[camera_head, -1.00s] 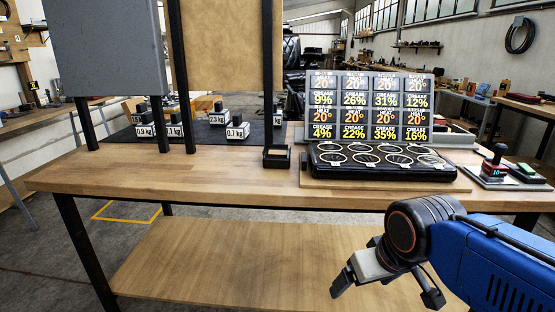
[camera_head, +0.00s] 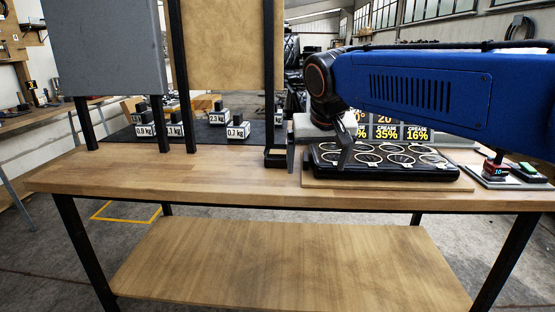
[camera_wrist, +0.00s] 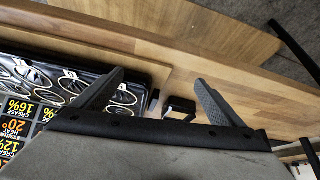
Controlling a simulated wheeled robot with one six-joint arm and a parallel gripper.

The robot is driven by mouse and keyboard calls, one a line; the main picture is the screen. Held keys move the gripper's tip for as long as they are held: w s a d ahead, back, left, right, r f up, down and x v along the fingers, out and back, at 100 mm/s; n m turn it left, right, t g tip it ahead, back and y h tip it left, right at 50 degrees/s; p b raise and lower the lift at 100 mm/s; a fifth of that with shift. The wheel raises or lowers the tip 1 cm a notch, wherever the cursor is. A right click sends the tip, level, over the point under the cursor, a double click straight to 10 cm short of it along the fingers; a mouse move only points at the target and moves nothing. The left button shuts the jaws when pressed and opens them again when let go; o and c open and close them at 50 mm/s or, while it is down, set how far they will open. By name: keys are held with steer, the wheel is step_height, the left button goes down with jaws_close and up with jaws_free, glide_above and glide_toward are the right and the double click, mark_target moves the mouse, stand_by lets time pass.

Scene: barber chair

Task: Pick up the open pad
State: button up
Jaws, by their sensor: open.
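I see no contact with the pad. My arm covers part of the display behind.
A black tray with several oval rings (camera_head: 448,174) lies on a board right of the pad. A lit number display (camera_head: 385,132) stands behind it. Labelled weights (camera_head: 238,131) stand behind left. A stamp (camera_head: 495,168) and green-topped pad (camera_head: 527,170) are far right. The front bench strip is clear.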

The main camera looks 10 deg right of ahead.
steer(key=m, duration=0.2)
glide_toward(278, 153)
steer(key=shift+t+h, duration=0.4)
steer(key=x, duration=1)
steer(key=shift+s+a+f, duration=0.2)
steer(key=shift+s+f, duration=0.1)
steer(key=c, duration=1.4)
steer(key=shift+r, duration=0.15)
